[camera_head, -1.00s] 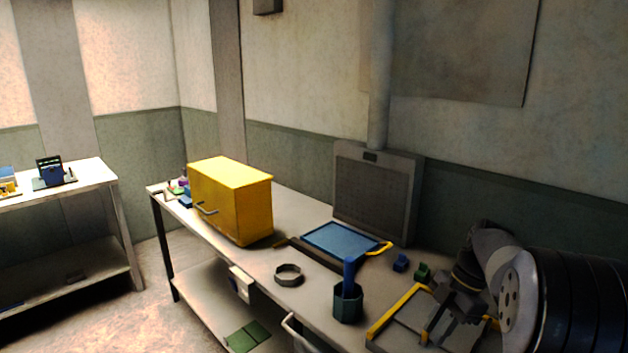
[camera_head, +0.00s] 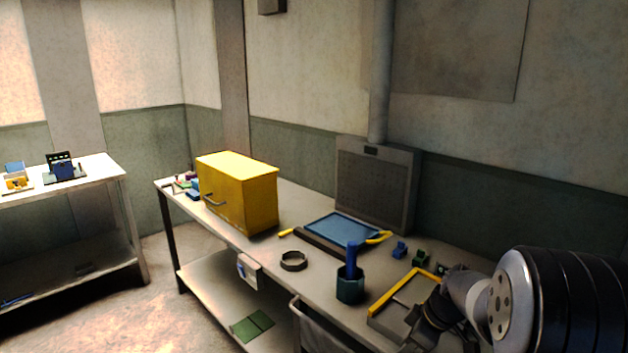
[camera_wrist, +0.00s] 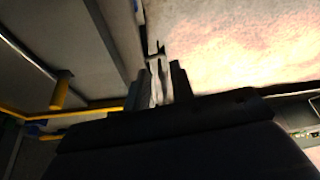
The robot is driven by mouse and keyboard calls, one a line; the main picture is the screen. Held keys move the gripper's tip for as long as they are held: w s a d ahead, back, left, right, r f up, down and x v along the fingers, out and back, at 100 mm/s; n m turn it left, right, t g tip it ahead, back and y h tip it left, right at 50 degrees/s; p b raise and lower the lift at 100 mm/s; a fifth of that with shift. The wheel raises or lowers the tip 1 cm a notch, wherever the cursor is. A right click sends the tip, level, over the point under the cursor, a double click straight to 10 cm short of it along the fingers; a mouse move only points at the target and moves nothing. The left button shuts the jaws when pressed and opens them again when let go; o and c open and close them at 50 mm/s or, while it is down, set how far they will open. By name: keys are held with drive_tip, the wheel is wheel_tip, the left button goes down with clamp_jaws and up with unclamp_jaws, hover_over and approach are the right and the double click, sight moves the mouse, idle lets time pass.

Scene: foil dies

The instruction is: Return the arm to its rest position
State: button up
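My arm reaches in at the lower right of the head view, its dark wrist (camera_head: 432,318) low beside the yellow-edged tray (camera_head: 392,292) at the bench's front. The gripper's tips cannot be made out there. In the wrist view my gripper (camera_wrist: 160,82) shows two fingers with pale inner faces close together, with nothing visible held between them. Pale floor (camera_wrist: 235,45) lies beyond them, with the bench edge to the left.
The workbench (camera_head: 215,222) carries a yellow cabinet (camera_head: 238,195), a blue mat (camera_head: 342,228), a dark ring (camera_head: 293,261) and a teal cup (camera_head: 350,286) holding a blue item. A grey panel (camera_head: 376,185) stands behind. Another table (camera_head: 95,172) is at left.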

drive_tip(key=shift+w+a+f+m+t+h, duration=0.1)
drive_tip(key=shift+a+f+m+t+h, duration=0.25)
drive_tip(key=shift+f+m, duration=0.7)
drive_tip(key=shift+w+a+f+m+t+h, duration=0.1)
drive_tip(key=shift+a+f+m+t+h, duration=0.15)
drive_tip(key=shift+a+f+m, duration=0.7)
drive_tip(key=shift+d+f+m+t+h, duration=0.15)
drive_tip(key=shift+f+m+h, duration=0.4)
drive_tip(key=shift+m, duration=0.85)
drive_tip(key=shift+a+f, duration=0.1)
drive_tip(key=shift+f, duration=0.1)
drive_tip(key=shift+s+a+b, duration=0.1)
drive_tip(key=shift+b, duration=0.2)
